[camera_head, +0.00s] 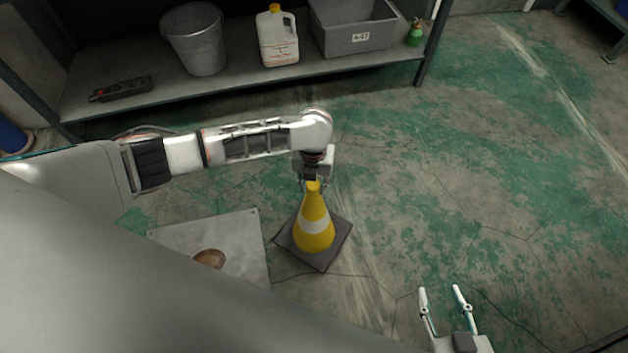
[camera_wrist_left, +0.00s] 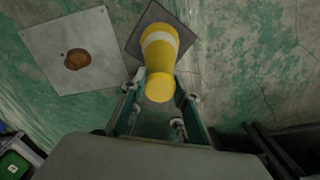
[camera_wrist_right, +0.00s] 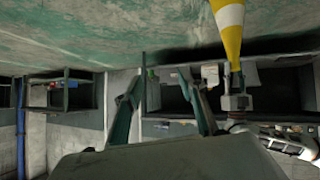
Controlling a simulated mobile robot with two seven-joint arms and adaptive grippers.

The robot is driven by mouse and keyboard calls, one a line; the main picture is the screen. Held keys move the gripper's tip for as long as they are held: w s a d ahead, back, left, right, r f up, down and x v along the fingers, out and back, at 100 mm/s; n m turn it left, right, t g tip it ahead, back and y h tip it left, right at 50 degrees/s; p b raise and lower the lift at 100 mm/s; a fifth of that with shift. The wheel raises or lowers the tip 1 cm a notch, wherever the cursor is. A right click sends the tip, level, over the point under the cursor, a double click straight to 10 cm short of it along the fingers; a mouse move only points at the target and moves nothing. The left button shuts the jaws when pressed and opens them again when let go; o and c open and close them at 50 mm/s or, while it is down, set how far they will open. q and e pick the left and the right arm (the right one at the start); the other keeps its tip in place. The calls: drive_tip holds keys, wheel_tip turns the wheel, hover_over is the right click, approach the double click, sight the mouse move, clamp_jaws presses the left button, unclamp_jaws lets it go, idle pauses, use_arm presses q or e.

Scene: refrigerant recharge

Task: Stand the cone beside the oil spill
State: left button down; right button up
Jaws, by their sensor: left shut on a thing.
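A yellow cone (camera_head: 314,232) with a white band and a dark square base is upright in the head view. It also shows in the left wrist view (camera_wrist_left: 160,60) and at the top of the right wrist view (camera_wrist_right: 231,30). My left gripper (camera_head: 314,183) is shut on the cone's top; its fingers (camera_wrist_left: 160,98) flank the tip. I cannot tell whether the base touches the floor. The brown oil spill (camera_head: 209,259) lies on a pale square plate (camera_head: 240,232), left of the cone; it shows whole in the left wrist view (camera_wrist_left: 77,59). My right gripper (camera_head: 445,290) is open and empty.
A low shelf (camera_head: 240,85) at the back holds a metal bucket (camera_head: 196,40), a white jug (camera_head: 278,38), a grey bin (camera_head: 352,30) and a small green bottle (camera_head: 414,33). The worn green floor right of the cone is clear. My own body hides the lower left.

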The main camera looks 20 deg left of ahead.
sight(313, 214)
use_arm(q)
wheel_tip(313, 214, down, 5)
drive_tip(key=shift+s+b, duration=0.15)
drive_tip(key=shift+b, duration=0.8)
drive_tip(key=shift+f, duration=0.25)
drive_tip(key=shift+w+r, duration=0.2)
drive_tip(key=shift+w, duration=0.05)
use_arm(e)
drive_tip(key=shift+w+a, duration=0.15)
drive_tip(key=shift+a, duration=0.25)
use_arm(q)
drive_tip(key=shift+f, duration=0.2)
use_arm(e)
drive_tip(key=shift+f, duration=0.1)
use_arm(q)
drive_tip(key=c, duration=1.5)
unclamp_jaws()
drive_tip(key=shift+s, duration=0.15)
use_arm(e)
drive_tip(key=shift+s, duration=0.2)
use_arm(q)
drive_tip(key=shift+f, duration=0.1)
use_arm(e)
drive_tip(key=shift+f, duration=0.1)
